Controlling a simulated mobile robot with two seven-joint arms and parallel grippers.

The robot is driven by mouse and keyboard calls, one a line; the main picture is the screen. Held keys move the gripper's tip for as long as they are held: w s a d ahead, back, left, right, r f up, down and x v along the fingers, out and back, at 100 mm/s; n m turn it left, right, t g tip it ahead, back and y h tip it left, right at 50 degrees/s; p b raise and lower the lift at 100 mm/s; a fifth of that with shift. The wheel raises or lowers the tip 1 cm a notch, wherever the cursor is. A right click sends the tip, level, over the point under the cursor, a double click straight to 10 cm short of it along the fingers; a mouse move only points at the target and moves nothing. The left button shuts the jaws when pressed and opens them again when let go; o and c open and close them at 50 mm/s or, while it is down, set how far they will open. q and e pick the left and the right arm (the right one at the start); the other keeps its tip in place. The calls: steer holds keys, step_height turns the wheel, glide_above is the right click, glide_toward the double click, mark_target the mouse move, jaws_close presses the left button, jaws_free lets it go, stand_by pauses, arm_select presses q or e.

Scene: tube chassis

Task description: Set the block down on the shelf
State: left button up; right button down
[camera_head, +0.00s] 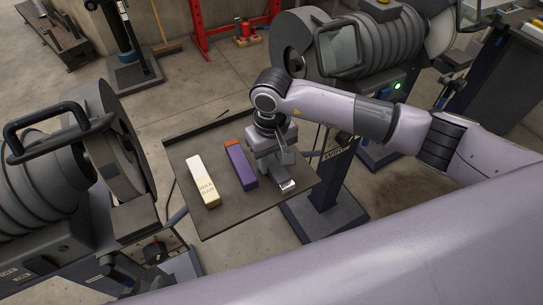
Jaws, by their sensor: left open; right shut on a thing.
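The shelf (213,222) is a dark flat tray on a post, in the middle of the head view. My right gripper (280,174), on the arm coming in from the right, points down over the shelf's right part. It is shut on a small silvery block (287,185), mostly hidden by the fingers. Whether the block touches the shelf I cannot tell. A purple block with an orange end (241,168) lies on the shelf left of the gripper. My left gripper is out of view.
A grinding machine (98,150) with a large wheel stands left of the shelf. Another machine (375,45) with a green light stands behind and to the right. Bare shelf surface shows at the front and between the blocks. A red frame (200,28) is at the back.

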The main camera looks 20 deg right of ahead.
mark_target(271, 161)
steer(key=shift+f, duration=0.15)
steer(key=c, duration=0.7)
jaws_free()
steer(key=shift+c, duration=0.2)
steer(key=shift+r, duration=0.25)
step_height(271, 161, up, 12)
steer(key=b, duration=0.1)
steer(key=shift+b, duration=0.4)
